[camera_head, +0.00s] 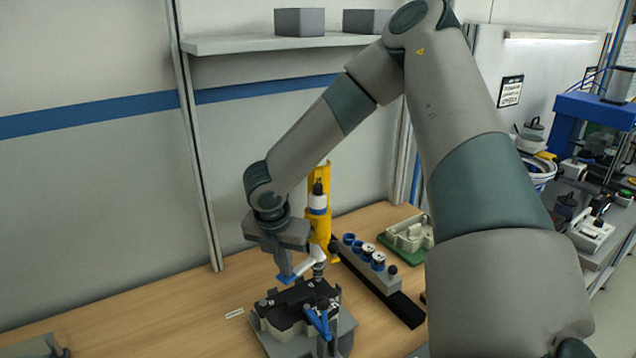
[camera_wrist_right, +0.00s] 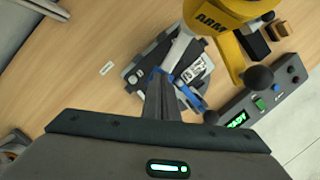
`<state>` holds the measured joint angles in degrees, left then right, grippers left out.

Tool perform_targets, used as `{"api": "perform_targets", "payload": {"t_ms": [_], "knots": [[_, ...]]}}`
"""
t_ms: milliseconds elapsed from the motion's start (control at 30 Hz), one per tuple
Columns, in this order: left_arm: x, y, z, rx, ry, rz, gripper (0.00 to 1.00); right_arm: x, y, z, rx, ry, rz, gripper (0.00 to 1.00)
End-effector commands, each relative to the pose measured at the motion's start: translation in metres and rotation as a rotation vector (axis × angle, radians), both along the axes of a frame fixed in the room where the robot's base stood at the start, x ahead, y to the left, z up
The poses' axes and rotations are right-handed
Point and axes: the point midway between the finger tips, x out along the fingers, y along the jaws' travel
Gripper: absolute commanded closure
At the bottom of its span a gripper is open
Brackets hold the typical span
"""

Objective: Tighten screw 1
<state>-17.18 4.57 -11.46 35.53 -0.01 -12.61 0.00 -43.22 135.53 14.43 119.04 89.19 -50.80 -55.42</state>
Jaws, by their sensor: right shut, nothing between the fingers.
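A yellow tool arm (camera_head: 322,235) stands over the bench and carries a white and blue screwdriver (camera_head: 318,203), pointing down at the workpiece. The yellow arm also shows in the wrist view (camera_wrist_right: 228,14). A dark workpiece (camera_head: 292,298) sits in a grey fixture (camera_head: 272,345) with blue clamp handles (camera_head: 319,322). My right gripper (camera_head: 287,278) is shut and empty, just above the left of the workpiece. In the wrist view its fingers (camera_wrist_right: 162,82) lie close to a white and blue part; I cannot tell if they touch. Screw 1 cannot be made out.
A control box (camera_wrist_right: 245,118) with a green READY display and buttons stands right of the fixture. A green tray (camera_head: 408,240) with a light part lies behind it. The bench (camera_head: 175,300) is largely clear on the left. A small white label (camera_head: 235,314) lies there.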

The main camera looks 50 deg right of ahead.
Motion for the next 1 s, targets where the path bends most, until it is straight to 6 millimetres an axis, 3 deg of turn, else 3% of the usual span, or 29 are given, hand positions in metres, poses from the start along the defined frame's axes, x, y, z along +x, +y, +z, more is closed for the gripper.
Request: {"api": "perform_targets", "payload": {"t_ms": [1000], "knots": [[0.0, -0.0001, -0.0008, 0.0, 0.0, 0.0, 0.7, -0.0005, 0.0, -0.0084, 0.0, 0.002, 0.001, 1.0]]}}
